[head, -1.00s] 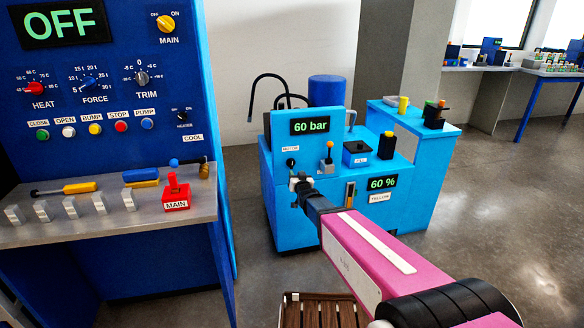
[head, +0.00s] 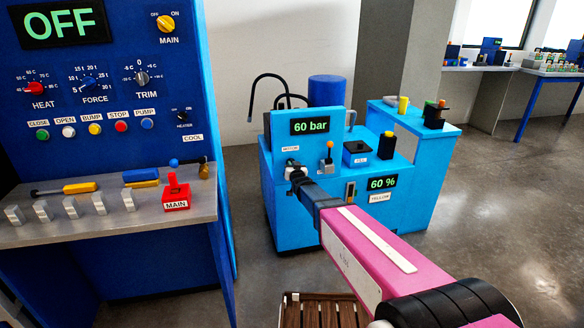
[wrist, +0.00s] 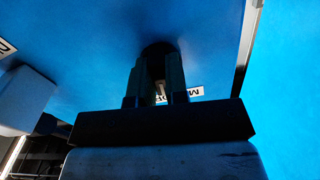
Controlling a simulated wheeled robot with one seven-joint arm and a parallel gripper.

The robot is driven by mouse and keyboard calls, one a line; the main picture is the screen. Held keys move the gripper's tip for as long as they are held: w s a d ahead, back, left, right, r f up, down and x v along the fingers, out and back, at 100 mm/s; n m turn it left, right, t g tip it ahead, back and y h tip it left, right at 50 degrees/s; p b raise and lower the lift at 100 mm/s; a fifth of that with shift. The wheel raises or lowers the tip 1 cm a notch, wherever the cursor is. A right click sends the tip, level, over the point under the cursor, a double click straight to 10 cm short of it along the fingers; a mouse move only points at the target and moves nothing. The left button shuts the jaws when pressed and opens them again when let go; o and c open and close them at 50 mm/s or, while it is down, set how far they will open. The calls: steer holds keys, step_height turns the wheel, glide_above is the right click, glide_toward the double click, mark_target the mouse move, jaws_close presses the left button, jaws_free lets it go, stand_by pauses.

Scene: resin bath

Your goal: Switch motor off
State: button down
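The motor switch is a black knob (wrist: 158,50) on the light-blue machine's front, below the 60 bar display (head: 310,127). Its white label (head: 290,149) shows in the head view, and part of a label starting with M (wrist: 188,93) shows in the wrist view. My gripper (head: 293,170) is at the knob and hides it in the head view. In the wrist view my gripper's two dark fingers (wrist: 158,72) stand apart, tips at the knob. Whether they press on it is too dark to tell. The knob's setting is not readable.
A small orange-tipped lever (head: 329,154) and a black box (head: 357,152) stand right of my gripper. A 60 % display (head: 382,183) is lower right. A dark blue panel reading OFF (head: 58,24), with a red MAIN switch (head: 176,194), stands left. Open floor lies to the right.

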steer(key=shift+n, duration=0.9)
steer(key=c, duration=1.1)
jaws_free()
steer(key=v, duration=1.1)
steer(key=shift+w, duration=0.1)
steer(key=shift+d, duration=0.1)
